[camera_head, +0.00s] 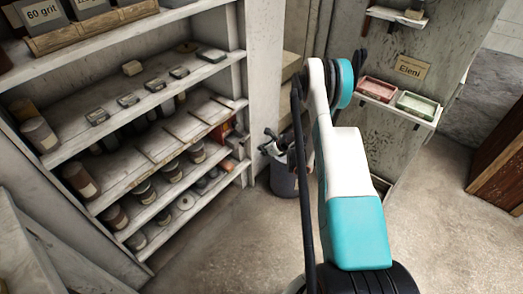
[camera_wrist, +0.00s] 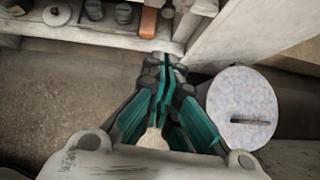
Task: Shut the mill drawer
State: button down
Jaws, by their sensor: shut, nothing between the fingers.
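I cannot make out a mill drawer for certain in either view. My gripper (camera_head: 270,148) shows small and dark in the head view, beside the right end of the shelf unit and above a grey bin. In the wrist view my gripper (camera_wrist: 164,66) has its teal-lined fingers together, with nothing seen between them. Its tips point toward a low shelf edge and the foot of a pale upright panel. Whether the tips touch anything is unclear.
A tall shelf unit (camera_head: 98,139) with jars and small tins fills the left. The grey bin (camera_head: 284,181) stands beside it; its round speckled lid (camera_wrist: 242,106) is right of my fingers. A wall shelf holds a red tray (camera_head: 377,88) and a green tray (camera_head: 417,105). Foreground floor (camera_head: 235,235) is clear.

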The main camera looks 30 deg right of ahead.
jog(key=w+a+f+b, duration=0.2)
jog(key=w+f+b, duration=0.2)
jog(key=w, duration=0.4)
jog(key=shift+x, duration=0.8)
jog(key=shift+s+a+f, duration=0.1)
jog(key=shift+s, duration=0.05)
